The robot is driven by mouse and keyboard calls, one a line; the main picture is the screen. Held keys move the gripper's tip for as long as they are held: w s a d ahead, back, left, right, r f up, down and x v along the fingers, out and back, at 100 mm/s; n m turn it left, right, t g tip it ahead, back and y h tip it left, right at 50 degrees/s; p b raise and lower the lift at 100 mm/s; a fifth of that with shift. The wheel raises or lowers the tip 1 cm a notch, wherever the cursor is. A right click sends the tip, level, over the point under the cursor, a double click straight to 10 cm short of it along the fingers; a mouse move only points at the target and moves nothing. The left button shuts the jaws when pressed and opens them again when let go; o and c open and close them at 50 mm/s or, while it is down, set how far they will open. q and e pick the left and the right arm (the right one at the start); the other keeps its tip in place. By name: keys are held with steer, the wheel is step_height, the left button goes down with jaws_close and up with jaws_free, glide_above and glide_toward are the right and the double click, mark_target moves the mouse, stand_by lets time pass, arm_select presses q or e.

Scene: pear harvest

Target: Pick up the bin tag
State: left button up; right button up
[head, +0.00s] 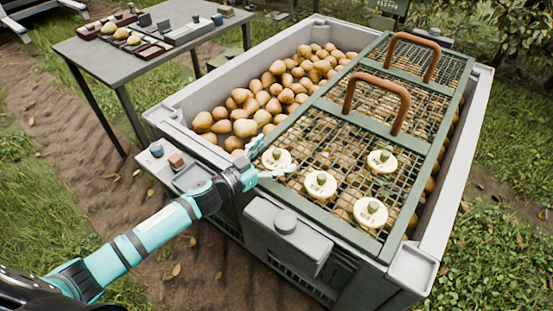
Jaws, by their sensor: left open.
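I cannot pick out the bin tag for certain. My left gripper (284,167) is open, its pale fingers over the near left edge of the mesh lid (330,226). It is beside a round cream disc with a green knob (275,156) and partly overlaps it; I cannot tell whether they touch. More such discs lie on the mesh: one in the middle (320,184), one at the right (382,162) and one nearest the front (370,213). On the bin's left ledge (186,179) sit a small reddish block (176,161) and a blue-topped piece (156,150). My right gripper is out of view.
The large grey bin (477,130) holds many brown pears (263,98). Two brown arched handles (399,115) rise from the lid. A grey box (290,240) juts from the bin's front. A grey table (96,51) with trays stands at the back left. Grass and dirt surround the bin.

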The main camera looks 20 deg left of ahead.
mark_target(272, 163)
arm_select(q)
steer(key=c, duration=1.7)
steer(key=shift+c, duration=0.2)
steer(key=shift+r, duration=0.1)
steer(key=shift+r, duration=0.2)
steer(key=r+p, duration=0.1)
steer(key=s+r+p, duration=0.1)
steer(key=r, duration=0.1)
steer(key=shift+a, duration=0.1)
steer(key=s+a+r+p, duration=0.1)
steer(key=s+a, duration=0.2)
steer(key=s, duration=1.1)
steer(key=shift+s+a+r, duration=0.15)
steer(key=shift+s+r, duration=0.1)
steer(key=shift+s, duration=0.05)
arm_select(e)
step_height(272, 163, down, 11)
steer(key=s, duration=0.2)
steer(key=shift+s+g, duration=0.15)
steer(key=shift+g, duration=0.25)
